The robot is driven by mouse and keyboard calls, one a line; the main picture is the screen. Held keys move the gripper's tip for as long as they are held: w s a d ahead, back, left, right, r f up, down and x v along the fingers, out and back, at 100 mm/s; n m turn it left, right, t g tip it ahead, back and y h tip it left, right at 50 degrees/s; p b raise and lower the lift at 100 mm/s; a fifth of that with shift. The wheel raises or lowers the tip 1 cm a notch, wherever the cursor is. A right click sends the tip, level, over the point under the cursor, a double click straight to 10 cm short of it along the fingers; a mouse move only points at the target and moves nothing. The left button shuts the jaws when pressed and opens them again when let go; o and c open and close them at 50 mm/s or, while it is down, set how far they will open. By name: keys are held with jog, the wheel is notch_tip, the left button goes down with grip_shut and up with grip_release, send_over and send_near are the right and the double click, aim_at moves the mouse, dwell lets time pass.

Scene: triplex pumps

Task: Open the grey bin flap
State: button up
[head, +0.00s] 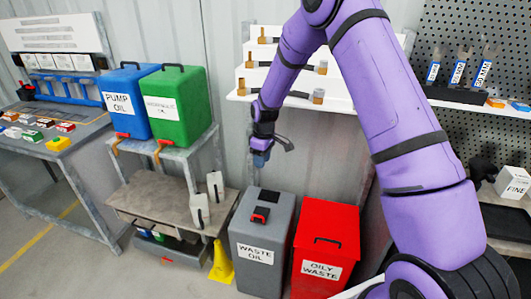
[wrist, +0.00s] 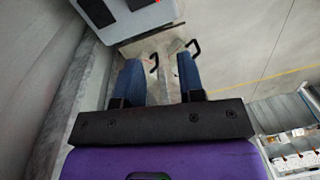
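The grey bin (head: 262,245) labelled WASTE OIL stands on the floor beside the red bin. On its top I see a black patch (head: 270,195) and a smaller black piece with a red part (head: 260,215); which is the flap is hard to tell. The flap looks closed. My gripper (head: 261,160) hangs above and behind the bin top, clear of it. In the wrist view, my gripper's (wrist: 162,68) two blue fingers are apart with nothing held. The grey bin's top (wrist: 150,22) shows there at the upper left, beyond the fingertips.
The red OILY WASTE bin (head: 325,250) stands close on the right.

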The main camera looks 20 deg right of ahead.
jog(key=shift+s+d+r, duration=0.1)
jog(key=shift+s+r, duration=0.2)
jog(key=shift+r, duration=0.4)
jog(key=shift+s+d+r, duration=0.1)
jog(key=shift+s+r, duration=0.15)
jog(key=shift+r, duration=0.5)
jog(key=shift+s+r, duration=0.3)
jog(key=shift+r, duration=0.4)
jog(key=s+d+r+m+t, duration=0.1)
jog(key=s+r, duration=0.4)
jog(key=r, duration=0.3)
jog(key=s+d+r+m+t, duration=0.1)
jog(key=s+r+m, duration=0.1)
jog(key=s+r, duration=0.45)
jog(key=s+r+m+t, duration=0.1)
jog(key=s+r, duration=0.3)
jog(key=r, duration=0.6)
jog(key=s+d+r+m+t, duration=0.1)
jog(key=s+r+m, duration=0.1)
jog(key=s, duration=0.9)
jog(key=s+d+r+m+t, duration=0.1)
jog(key=s+r+m, duration=0.2)
jog(key=s, duration=0.9)
jog(key=shift+s+d+r+t+h, duration=0.2)
jog(key=shift+r+t+h, duration=0.2)
jog(key=shift+r, duration=0.25)
jog(key=shift+w, duration=0.1)
